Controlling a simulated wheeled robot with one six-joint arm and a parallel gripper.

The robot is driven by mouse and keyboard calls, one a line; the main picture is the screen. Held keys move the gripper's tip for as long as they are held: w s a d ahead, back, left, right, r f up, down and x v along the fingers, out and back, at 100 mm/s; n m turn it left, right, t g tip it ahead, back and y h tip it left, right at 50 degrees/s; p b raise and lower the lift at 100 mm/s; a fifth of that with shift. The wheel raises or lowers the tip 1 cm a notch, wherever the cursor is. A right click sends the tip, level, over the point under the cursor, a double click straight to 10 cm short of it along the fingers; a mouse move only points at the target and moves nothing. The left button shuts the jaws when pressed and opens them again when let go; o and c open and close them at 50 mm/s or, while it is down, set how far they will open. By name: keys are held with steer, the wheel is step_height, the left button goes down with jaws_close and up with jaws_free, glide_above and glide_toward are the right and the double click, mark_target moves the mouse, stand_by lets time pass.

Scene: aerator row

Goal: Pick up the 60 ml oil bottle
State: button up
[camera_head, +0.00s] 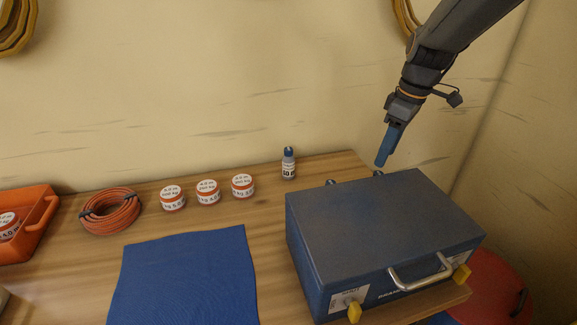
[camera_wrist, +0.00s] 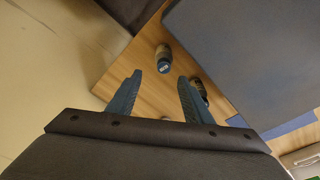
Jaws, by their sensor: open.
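A small grey bottle with a dark blue cap (camera_head: 288,165) stands upright near the table's back edge; its label is only partly legible. Two more dark caps, one left (camera_head: 330,182) and one right (camera_head: 378,173), show just behind the blue case, their bodies hidden. I cannot read which is the 60 ml one. My gripper (camera_head: 381,163) is open and empty, above and behind the case; its fingers also show in the wrist view (camera_wrist: 160,80).
The blue case (camera_head: 365,205) with a metal handle fills the table's right side, close to the bottles. Three white-and-red jars (camera_head: 208,193), an orange coil (camera_head: 111,211), an orange bin (camera_head: 40,225) and a blue mat (camera_head: 185,275) lie left. Walls stand behind and right.

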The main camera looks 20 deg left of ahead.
steer(key=shift+o, duration=0.8)
steer(key=shift+a+f, duration=0.15)
steer(key=shift+a, duration=0.1)
steer(key=w+a+f+m+t+h+b, duration=0.1)
steer(key=w+a+f+m+t+b, duration=0.15)
steer(key=a+m, duration=0.45)
steer(key=m+t+y+b, duration=0.1)
steer(key=m+t+y, duration=0.1)
steer(key=m+t, duration=0.1)
glide_toward(289, 157)
steer(key=x, duration=0.4)
steer(key=shift+w+a+f, duration=0.1)
steer(key=shift+a+f, duration=0.05)
steer(key=shift+a, duration=0.25)
steer(key=shift+w+a+f, duration=0.1)
steer(key=shift+f, duration=0.1)
steer(key=shift+d+p+x, duration=0.2)
steer(key=shift+p+x, duration=0.35)
steer(key=shift+x, duration=1.25)
steer(key=shift+d+p+x, duration=0.2)
steer(key=shift+p+x, duration=0.35)
steer(key=shift+x, duration=1.25)
steer(key=shift+f, duration=0.1)
